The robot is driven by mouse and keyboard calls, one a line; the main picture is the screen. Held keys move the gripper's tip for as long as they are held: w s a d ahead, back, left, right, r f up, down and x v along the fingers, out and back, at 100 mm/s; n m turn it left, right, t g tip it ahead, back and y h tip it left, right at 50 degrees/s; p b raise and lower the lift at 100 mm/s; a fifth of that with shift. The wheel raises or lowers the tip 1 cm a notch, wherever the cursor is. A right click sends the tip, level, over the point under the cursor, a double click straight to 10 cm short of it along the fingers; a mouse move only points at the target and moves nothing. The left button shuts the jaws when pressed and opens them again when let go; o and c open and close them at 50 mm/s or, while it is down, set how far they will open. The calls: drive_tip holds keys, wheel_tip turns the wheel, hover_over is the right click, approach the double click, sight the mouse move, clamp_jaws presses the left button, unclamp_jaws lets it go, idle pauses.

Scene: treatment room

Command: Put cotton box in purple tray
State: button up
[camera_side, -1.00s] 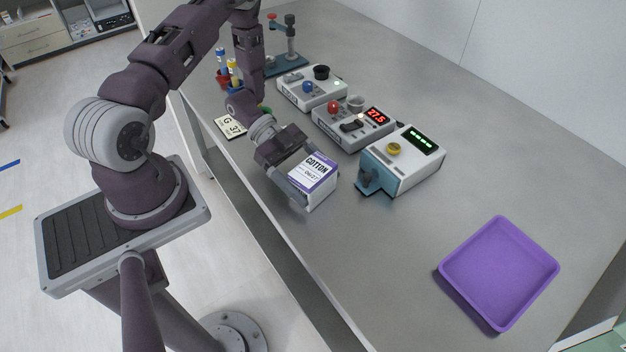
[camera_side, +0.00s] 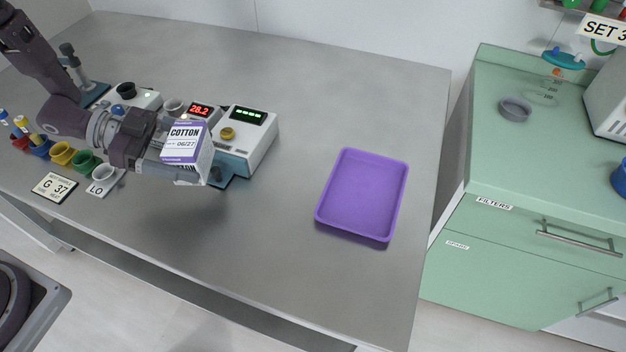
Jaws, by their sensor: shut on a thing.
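The cotton box (camera_side: 187,145) is white and purple with a "COTTON 06/27" label. My gripper (camera_side: 180,155) is shut on it and holds it above the grey table, in front of the white device with the green display; a shadow lies on the table below. The box hides most of the fingertips. The purple tray (camera_side: 347,232) lies empty on the table to the right, well apart from the box.
A white device with a yellow knob (camera_side: 252,140) stands just behind the box. Several coloured cups (camera_side: 62,153) and a "G 37" card (camera_side: 54,187) are at the left. The table between box and tray is clear. A green cabinet (camera_side: 520,235) stands right of the table.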

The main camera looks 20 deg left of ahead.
sight(363, 194)
drive_tip(key=w+d, duration=0.3)
drive_tip(key=d, duration=0.1)
drive_tip(key=w+d+n+t, duration=0.1)
drive_tip(key=w+d, duration=0.2)
drive_tip(key=d, duration=0.1)
drive_tip(key=w+d+n+t+y, duration=0.1)
drive_tip(key=w+d, duration=0.2)
drive_tip(key=d, duration=0.1)
drive_tip(key=shift+w+d, duration=0.25)
drive_tip(key=shift+d, duration=0.05)
drive_tip(key=shift+n+t+y, duration=0.5)
drive_tip(key=shift+n+t, duration=0.3)
drive_tip(key=shift+t, duration=0.1)
drive_tip(key=w+d, duration=0.1)
drive_tip(key=d, duration=0.5)
drive_tip(key=w+d, duration=0.1)
drive_tip(key=d, duration=0.2)
drive_tip(key=shift+w+d+r, duration=0.3)
drive_tip(key=shift+d+r, duration=0.1)
drive_tip(key=d+n+t+y, duration=0.1)
drive_tip(key=d, duration=0.7)
drive_tip(key=shift+s+d+r, duration=0.15)
drive_tip(key=shift+s+r, duration=0.2)
drive_tip(key=shift+r, duration=0.05)
drive_tip(key=shift+n, duration=0.3)
drive_tip(key=f, duration=0.9)
drive_tip(key=shift+d+f, duration=0.2)
drive_tip(key=shift+d, duration=0.1)
drive_tip(key=shift+f, duration=0.25)
